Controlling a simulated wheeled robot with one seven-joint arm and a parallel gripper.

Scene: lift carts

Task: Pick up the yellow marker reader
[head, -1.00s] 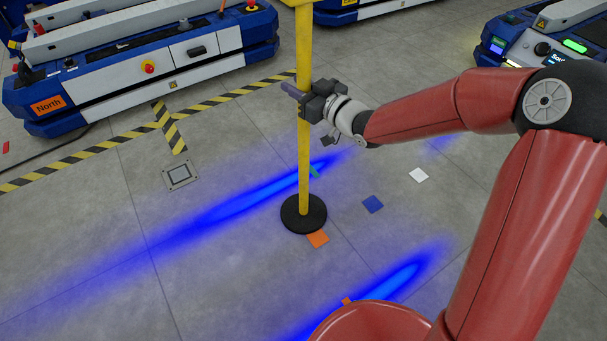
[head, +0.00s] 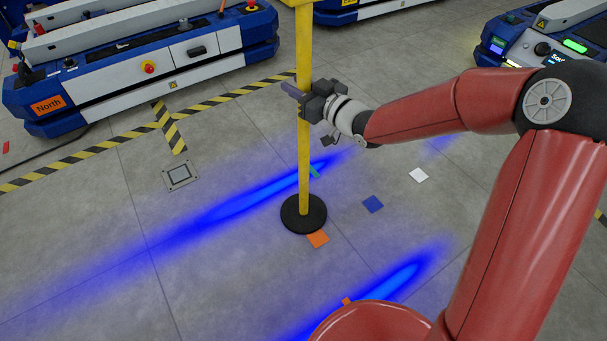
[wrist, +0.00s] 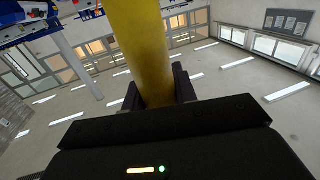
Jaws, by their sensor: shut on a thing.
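The yellow marker reader (head: 304,180) is a tall yellow post on a round black base (head: 303,214). It stands upright on the floor, and its top runs out of the head view. My gripper (head: 304,100) reaches it from the right at the upper part of the post, shut around it. In the wrist view the yellow post (wrist: 141,45) rises between the dark fingers (wrist: 158,92). The base appears to rest on the floor.
A blue and white lift cart labelled North (head: 150,68) stands at the upper left. Another cart (head: 545,42) is at the upper right behind my arm. Yellow-black tape (head: 100,146) and small coloured floor squares (head: 372,204) lie around.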

